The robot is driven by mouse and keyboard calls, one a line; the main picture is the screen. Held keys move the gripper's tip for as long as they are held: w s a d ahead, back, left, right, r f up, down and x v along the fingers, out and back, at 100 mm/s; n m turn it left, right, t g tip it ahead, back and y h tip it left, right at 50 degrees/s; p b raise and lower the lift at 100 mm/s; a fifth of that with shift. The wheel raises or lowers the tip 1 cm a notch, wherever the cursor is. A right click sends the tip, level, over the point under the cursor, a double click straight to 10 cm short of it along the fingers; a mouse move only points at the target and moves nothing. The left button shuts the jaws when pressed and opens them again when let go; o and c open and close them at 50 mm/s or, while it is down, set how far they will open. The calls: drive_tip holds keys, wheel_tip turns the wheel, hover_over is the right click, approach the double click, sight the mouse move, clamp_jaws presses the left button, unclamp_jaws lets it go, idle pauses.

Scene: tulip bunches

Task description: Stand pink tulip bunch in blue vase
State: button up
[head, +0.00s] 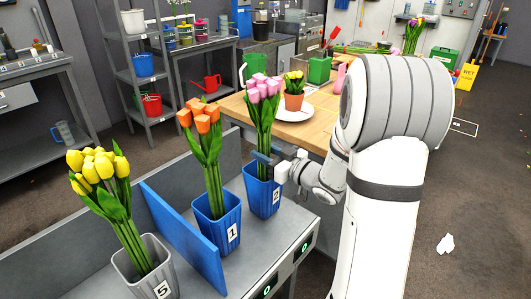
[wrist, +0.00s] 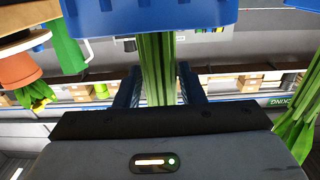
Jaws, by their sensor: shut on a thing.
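The pink tulip bunch (head: 264,88) is upright over the blue vase marked 2 (head: 262,194). My gripper (head: 262,160) is shut around its green stems just above the vase rim. In the wrist view, which looks upside down, the stems (wrist: 157,60) pass between the fingers of my gripper (wrist: 157,88) and run to the blue vase's rim (wrist: 150,20). The lower stem ends are hidden by the vase wall, so I cannot tell how deep they sit.
An orange tulip bunch (head: 199,118) stands in a blue vase marked 1 (head: 217,218), close on the left. Beyond a blue divider (head: 181,232), yellow tulips (head: 98,168) stand in a grey vase (head: 146,268). Behind is a wooden table (head: 307,128) with a plate (head: 296,115) and a small potted plant (head: 294,98).

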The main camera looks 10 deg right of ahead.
drive_tip(key=shift+f, duration=0.3)
drive_tip(key=o, duration=1.9)
drive_tip(key=shift+s, duration=0.1)
drive_tip(key=v, duration=0.7)
drive_tip(key=shift+s+d+p, duration=0.25)
drive_tip(key=shift+s+p, duration=0.05)
drive_tip(key=shift+p, duration=0.05)
